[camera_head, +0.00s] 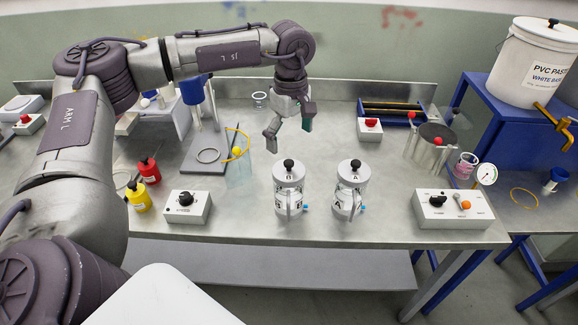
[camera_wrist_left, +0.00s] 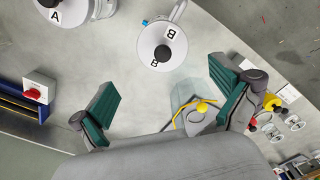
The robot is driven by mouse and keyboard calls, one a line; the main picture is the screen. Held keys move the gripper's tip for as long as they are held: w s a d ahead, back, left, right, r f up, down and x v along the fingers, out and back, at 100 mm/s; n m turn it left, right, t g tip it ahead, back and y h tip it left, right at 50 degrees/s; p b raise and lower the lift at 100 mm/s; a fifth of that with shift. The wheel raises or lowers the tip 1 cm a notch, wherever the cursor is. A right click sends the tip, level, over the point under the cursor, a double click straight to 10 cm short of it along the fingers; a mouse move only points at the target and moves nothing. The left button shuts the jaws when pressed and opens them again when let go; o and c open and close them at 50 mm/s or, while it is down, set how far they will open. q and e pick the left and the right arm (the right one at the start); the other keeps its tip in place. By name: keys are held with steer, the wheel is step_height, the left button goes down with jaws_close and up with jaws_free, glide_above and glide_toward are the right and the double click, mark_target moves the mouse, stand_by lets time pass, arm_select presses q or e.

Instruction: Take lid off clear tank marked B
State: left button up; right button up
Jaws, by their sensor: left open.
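The tank marked B (camera_head: 288,203) stands upright on the steel bench, left of a matching tank marked A (camera_head: 350,200). Its round grey lid (camera_head: 288,173) has a black knob and sits on top of the tank. In the left wrist view the lid (camera_wrist_left: 172,50) shows a B label beside the knob, just beyond the fingertips. My left gripper (camera_head: 289,130) is open and empty, above the bench and behind tank B, apart from it. The left wrist view also shows its spread green-padded fingers (camera_wrist_left: 166,102). My right gripper is out of view.
A black-knob control box (camera_head: 187,207) sits at the front left, and a larger box (camera_head: 452,208) at the front right.

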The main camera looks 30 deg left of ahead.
mark_target(289, 162)
arm_select(q)
step_height(289, 162, down, 3)
steer(key=shift+s+r, duration=0.1)
steer(key=shift+r, duration=0.1)
steer(key=shift+f+p, duration=0.25)
steer(key=shift+p, duration=0.25)
steer(key=f+p, duration=0.1)
steer(key=f, duration=0.2)
steer(key=shift+s+f+p, duration=0.2)
steer(key=shift+f+p, duration=0.15)
steer(key=shift+f, duration=0.55)
steer(key=c, duration=1.1)
steer(key=shift+s+r, duration=0.1)
steer(key=shift+s, duration=0.05)
steer(key=c, duration=0.8)
jaws_close()
